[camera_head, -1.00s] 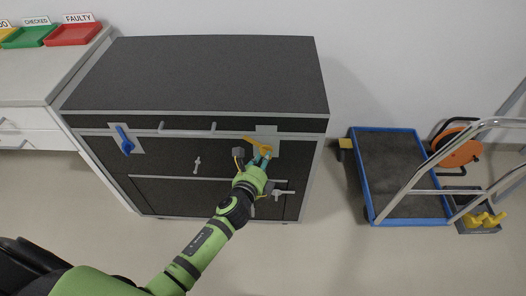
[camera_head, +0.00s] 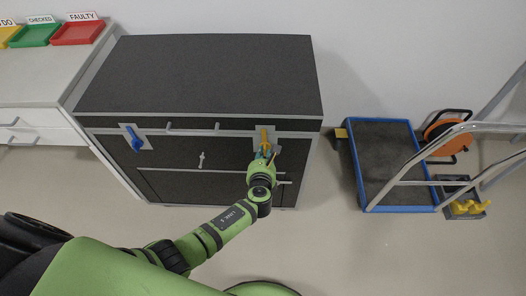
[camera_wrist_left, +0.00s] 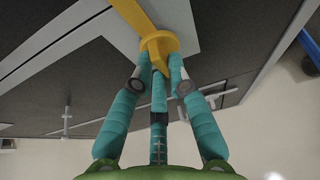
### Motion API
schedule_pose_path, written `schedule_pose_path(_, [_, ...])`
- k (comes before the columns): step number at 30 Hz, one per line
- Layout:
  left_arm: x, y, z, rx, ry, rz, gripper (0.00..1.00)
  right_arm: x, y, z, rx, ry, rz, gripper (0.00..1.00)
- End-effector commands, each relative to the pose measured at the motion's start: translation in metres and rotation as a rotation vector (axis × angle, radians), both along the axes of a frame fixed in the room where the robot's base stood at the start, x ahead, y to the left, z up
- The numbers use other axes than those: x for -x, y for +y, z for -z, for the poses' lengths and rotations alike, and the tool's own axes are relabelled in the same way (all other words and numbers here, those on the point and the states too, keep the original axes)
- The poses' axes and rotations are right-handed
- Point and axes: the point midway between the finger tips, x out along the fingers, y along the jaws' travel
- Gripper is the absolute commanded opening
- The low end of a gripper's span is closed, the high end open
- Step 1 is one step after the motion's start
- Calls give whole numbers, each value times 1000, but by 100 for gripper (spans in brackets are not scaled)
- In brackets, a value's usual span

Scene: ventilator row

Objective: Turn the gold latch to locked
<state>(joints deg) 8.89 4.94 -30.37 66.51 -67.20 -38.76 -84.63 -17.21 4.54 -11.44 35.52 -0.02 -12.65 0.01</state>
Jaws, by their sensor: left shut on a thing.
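The gold latch (camera_head: 264,138) is on the right side of the dark cabinet front, on a light grey plate. Its handle now points roughly up and down in the head view. The left wrist view shows the latch (camera_wrist_left: 158,44) close up, with its lower end between my fingertips. My left gripper (camera_head: 265,157) is shut on that end, with teal fingers around it. The fingers hide part of the latch end. My right gripper is not in view.
A blue latch (camera_head: 134,138) sits on the cabinet's left side. White handles (camera_head: 201,160) are on the front. A blue-edged trolley (camera_head: 384,160) stands right of the cabinet. A side counter (camera_head: 50,75) with coloured trays is at the left.

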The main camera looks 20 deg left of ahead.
Motion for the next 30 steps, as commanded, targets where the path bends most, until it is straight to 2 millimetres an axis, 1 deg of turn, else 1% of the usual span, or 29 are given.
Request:
schedule_pose_path(1, [-1, 0, -3, -19, 4, -1, 0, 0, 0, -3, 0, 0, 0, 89])
schedule_pose_path(9, [-1, 0, -1, -76, 20, 0, 0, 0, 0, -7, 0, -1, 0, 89])
schedule_pose_path(22, [-1, 0, 0, -83, 23, 0, 0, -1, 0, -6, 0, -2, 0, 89])
schedule_pose_path(23, [-1, 0, 0, -83, 23, 0, 29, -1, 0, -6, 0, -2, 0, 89])
schedule_pose_path(24, [-1, 0, 0, -83, 23, 0, 41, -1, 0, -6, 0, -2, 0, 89])
schedule_pose_path(30, [-1, 0, 0, -81, 22, 0, 41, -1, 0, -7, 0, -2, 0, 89])
